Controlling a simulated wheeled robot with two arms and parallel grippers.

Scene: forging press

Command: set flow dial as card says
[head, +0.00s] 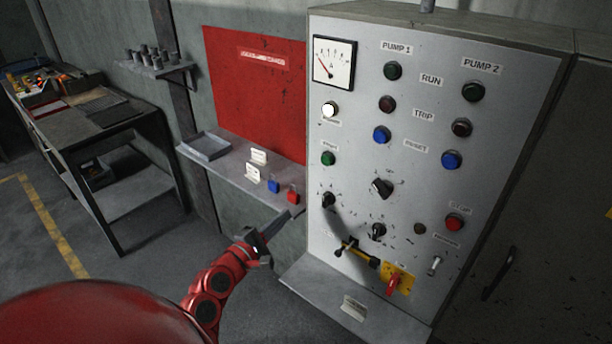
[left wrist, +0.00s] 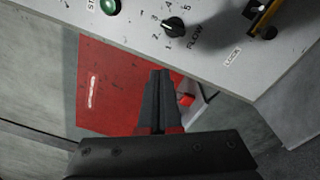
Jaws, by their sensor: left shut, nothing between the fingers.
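The flow dial is a black pointer knob (head: 328,199) at the lower left of the grey press panel. In the left wrist view the same dial (left wrist: 174,27) shows at the top, ringed by numbers, with a label that reads FLOW. I cannot tell surely which number it points to. White cards (head: 258,157) stand on the wall shelf, and another white card or plate (head: 355,307) lies on the panel's lower ledge; their writing is too small to read. My left gripper (head: 287,218) is shut and empty, left of and below the dial, apart from it. My right gripper is out of view.
The wall shelf (head: 232,179) holds a grey tray (head: 205,146), a blue block (head: 274,186) and a red block (head: 293,196), close to my left gripper.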

